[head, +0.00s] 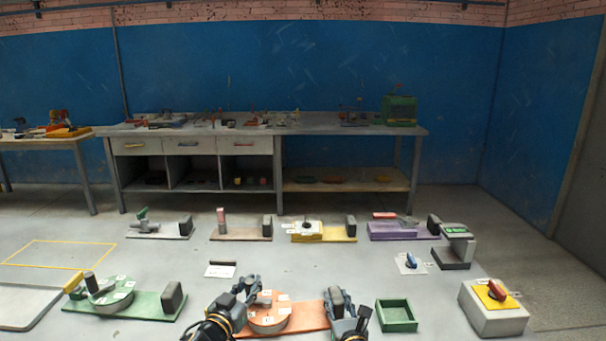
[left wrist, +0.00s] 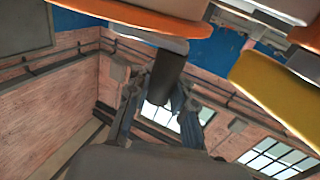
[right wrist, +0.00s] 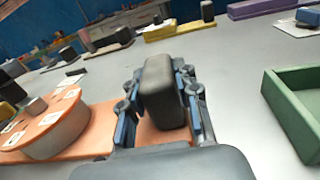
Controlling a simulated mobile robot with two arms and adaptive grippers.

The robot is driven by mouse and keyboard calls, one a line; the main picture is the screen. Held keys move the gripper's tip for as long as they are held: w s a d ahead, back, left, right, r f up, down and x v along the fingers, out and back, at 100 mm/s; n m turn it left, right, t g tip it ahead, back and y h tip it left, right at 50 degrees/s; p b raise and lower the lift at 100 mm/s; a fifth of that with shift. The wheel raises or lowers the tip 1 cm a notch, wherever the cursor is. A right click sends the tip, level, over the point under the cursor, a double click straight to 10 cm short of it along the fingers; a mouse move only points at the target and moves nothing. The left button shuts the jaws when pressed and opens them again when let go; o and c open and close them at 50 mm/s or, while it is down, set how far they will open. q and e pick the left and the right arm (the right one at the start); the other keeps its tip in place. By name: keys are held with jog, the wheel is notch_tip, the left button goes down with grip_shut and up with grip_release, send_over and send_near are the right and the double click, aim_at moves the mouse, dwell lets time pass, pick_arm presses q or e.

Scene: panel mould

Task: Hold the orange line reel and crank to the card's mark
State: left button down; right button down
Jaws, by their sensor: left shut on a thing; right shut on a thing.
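The orange reel (head: 268,322) is a round drum with white tags on its top, on an orange board (head: 312,317). It also shows in the right wrist view (right wrist: 62,138). My left gripper (head: 247,290) is at the reel's far left side. In the left wrist view it is shut on a dark upright handle (left wrist: 168,72). My right gripper (head: 341,300) is shut on the dark grey block (right wrist: 161,90) at the board's right end. A small white card (head: 220,271) lies behind the reel; its mark is too small to read. My left gripper hides part of the reel.
A green reel (head: 112,298) on a green board stands to the left. A green open box (head: 396,316) and a grey box with a red-handled switch (head: 493,310) stand to the right. Several other boards line the table's back.

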pick_arm(q)
jog(key=shift+w+m+h, duration=0.1)
jog(key=shift+m+h, duration=0.2)
dwell(0.4)
jog(key=m+g+h, duration=0.2)
jog(key=h, duration=0.1)
jog(key=shift+w+d+r, duration=0.1)
jog(key=shift+w, duration=0.3)
jog(key=c, duration=1.1)
grip_release()
jog(key=shift+s+d, duration=0.1)
jog(key=shift+d, duration=0.05)
jog(key=shift+c, duration=0.2)
jog(key=shift+s, duration=0.1)
jog(key=v, duration=1.1)
jog(key=shift+s+a, duration=0.25)
jog(key=shift+s, duration=0.1)
